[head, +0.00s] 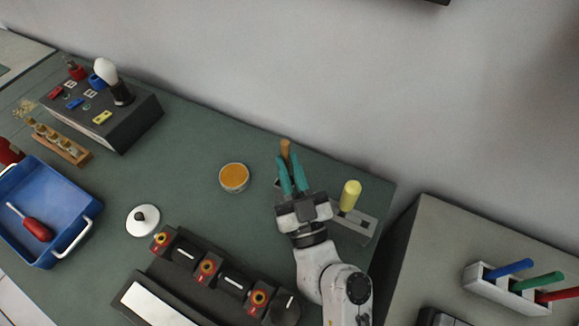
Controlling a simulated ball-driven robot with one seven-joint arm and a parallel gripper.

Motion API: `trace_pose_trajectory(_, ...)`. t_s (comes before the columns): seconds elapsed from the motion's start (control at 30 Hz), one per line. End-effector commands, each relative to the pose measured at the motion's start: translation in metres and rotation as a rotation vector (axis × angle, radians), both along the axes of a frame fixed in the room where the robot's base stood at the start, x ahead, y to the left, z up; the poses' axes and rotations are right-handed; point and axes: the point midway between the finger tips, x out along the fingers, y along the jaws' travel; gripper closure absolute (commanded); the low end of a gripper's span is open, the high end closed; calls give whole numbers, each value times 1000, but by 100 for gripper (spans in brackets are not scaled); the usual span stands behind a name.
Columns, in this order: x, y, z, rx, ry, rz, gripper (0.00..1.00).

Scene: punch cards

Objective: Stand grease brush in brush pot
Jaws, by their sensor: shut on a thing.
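My gripper (289,163), with teal fingers, is near the back edge of the green bench, right of the middle. It is shut on a thin tan-brown handle (285,149) that sticks up beyond the fingertips; this looks like the grease brush. Its lower end is hidden behind the fingers. A small grey edge shows just left of the fingers, perhaps the brush pot, mostly hidden by my gripper. I cannot tell whether the brush is in it. An open round tin of orange grease (234,176) stands left of my gripper, apart from it.
A grey holder with a yellow-handled tool (350,195) is close on the right. A white lid with a black knob (143,219), a dark switch panel (222,274) and a blue tray (78,187) lie left. The wall rises behind. Bench around the tin is clear.

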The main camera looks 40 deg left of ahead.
Motion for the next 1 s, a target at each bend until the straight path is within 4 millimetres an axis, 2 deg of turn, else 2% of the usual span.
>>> trace_pose_trajectory(0.4, 0, 0, -2, 0, 0, 0, 100)
trace_pose_trajectory(0.43, 0, 0, -2, 0, 0, 0, 84)
trace_pose_trajectory(0.73, 0, 0, -2, 0, 0, 0, 55)
trace_pose_trajectory(1.0, 0, 0, -1, 0, 0, 0, 55)
